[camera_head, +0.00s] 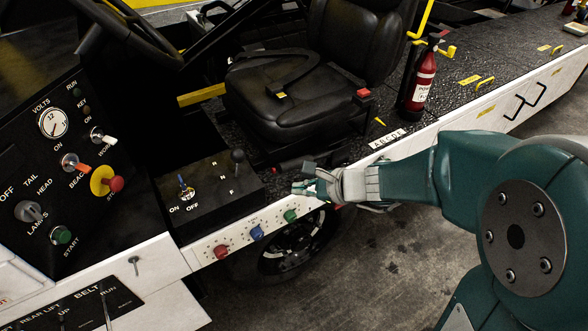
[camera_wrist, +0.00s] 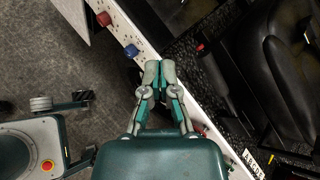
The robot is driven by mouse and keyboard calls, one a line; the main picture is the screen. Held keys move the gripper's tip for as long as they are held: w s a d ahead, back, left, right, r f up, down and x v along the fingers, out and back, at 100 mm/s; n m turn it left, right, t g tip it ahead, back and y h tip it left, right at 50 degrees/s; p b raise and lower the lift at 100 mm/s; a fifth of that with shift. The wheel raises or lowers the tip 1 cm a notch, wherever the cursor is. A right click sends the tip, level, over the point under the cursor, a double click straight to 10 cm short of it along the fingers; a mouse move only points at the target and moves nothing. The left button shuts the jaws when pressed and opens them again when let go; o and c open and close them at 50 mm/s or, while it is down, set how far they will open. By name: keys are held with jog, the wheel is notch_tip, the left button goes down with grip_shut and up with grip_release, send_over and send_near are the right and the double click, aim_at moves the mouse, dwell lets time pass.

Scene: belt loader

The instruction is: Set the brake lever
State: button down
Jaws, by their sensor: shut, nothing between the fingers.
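My gripper (camera_head: 303,188) is shut and empty beside the white side rail, close to the green knob in the head view. In the wrist view its fingertips (camera_wrist: 160,70) are together over the rail's edge. A dark lever-like bar with a small red end (camera_head: 277,170) lies low between the seat and the rail, just behind my gripper; I cannot tell for sure that it is the brake lever. A red-ended dark part also shows in the wrist view (camera_wrist: 200,48), apart from the fingertips. My gripper hides part of this area.
The white rail (camera_head: 205,252) carries red, blue (camera_head: 257,233) and green (camera_head: 290,215) knobs. A black console (camera_head: 212,205) with a shift lever (camera_head: 238,158) stands left of the seat (camera_head: 300,85). A fire extinguisher (camera_head: 421,80) stands right. Open floor lies in front.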

jog(key=w+f+m+t, duration=0.2)
jog(key=w+f+m, duration=0.3)
jog(key=m, duration=0.1)
jog(key=m+t+h, duration=0.2)
jog(key=m+h, duration=0.1)
jog(key=m, duration=0.5)
send_near(286, 185)
jog(key=v, duration=0.4)
jog(key=shift+w+f, duration=0.1)
jog(key=shift+w, duration=0.05)
jog(key=x, duration=1)
jog(key=shift+w+r, duration=0.25)
jog(key=shift+r, duration=0.95)
jog(key=shift+w+d+r, duration=0.1)
jog(key=shift+w+r, duration=0.1)
jog(key=shift+r, duration=0.65)
